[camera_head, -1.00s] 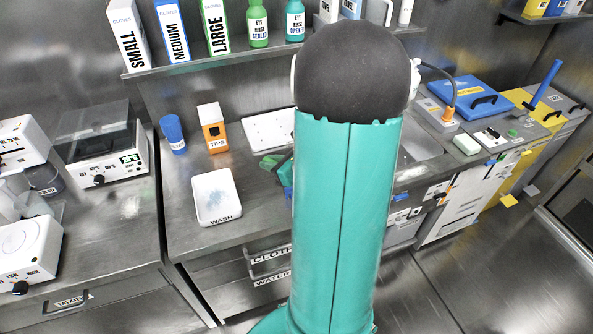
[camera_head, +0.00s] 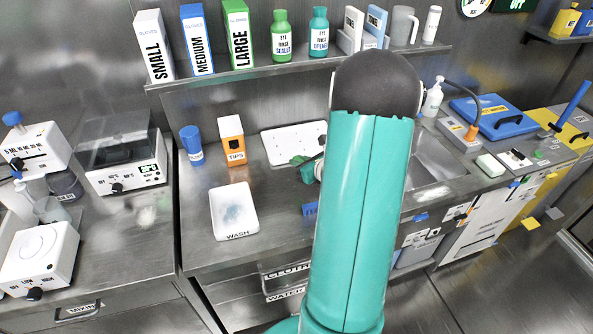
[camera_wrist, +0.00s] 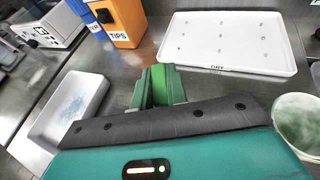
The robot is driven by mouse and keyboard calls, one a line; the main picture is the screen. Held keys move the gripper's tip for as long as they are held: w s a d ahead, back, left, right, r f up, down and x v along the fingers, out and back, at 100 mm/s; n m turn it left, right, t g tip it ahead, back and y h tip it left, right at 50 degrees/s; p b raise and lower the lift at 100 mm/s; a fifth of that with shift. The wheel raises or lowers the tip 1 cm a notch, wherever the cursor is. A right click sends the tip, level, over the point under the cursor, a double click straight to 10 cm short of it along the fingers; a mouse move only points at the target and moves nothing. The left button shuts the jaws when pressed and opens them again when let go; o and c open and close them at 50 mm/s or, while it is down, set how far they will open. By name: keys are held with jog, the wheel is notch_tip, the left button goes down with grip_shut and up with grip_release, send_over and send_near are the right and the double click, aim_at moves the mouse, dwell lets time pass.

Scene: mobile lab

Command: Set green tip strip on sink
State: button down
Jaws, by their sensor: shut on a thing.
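My gripper (camera_wrist: 160,86) is shut on the green tip strip (camera_wrist: 174,84), whose bright green side shows between the fingers in the wrist view. In the head view my gripper (camera_head: 308,170) is partly hidden behind my arm, and the strip (camera_head: 301,160) shows as a small dark green edge. They are above the counter, in front of the white drying tray (camera_head: 288,143). The steel sink (camera_head: 441,158) is to the right of my arm in the head view; my arm hides its left part.
A white wash tray (camera_head: 234,211), an orange tips box (camera_head: 232,149) and a blue-capped bottle (camera_head: 191,143) stand left of my gripper. A small blue piece (camera_head: 310,208) lies by my arm. A soap bottle (camera_head: 432,101) stands behind the sink. A round whitish vessel (camera_wrist: 297,120) is right in the wrist view.

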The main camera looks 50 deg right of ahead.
aim_at(296, 179)
jog(key=w+f, duration=0.1)
jog(key=w+d+f, duration=0.1)
jog(key=f, duration=0.1)
jog(key=shift+w+d+f, duration=0.1)
jog(key=shift+w+f, duration=0.05)
jog(key=shift+w, duration=0.15)
jog(key=shift+w+f, duration=0.15)
jog(key=shift+f, duration=1.5)
jog(key=shift+f, duration=0.1)
jog(key=c, duration=1.4)
grip_release()
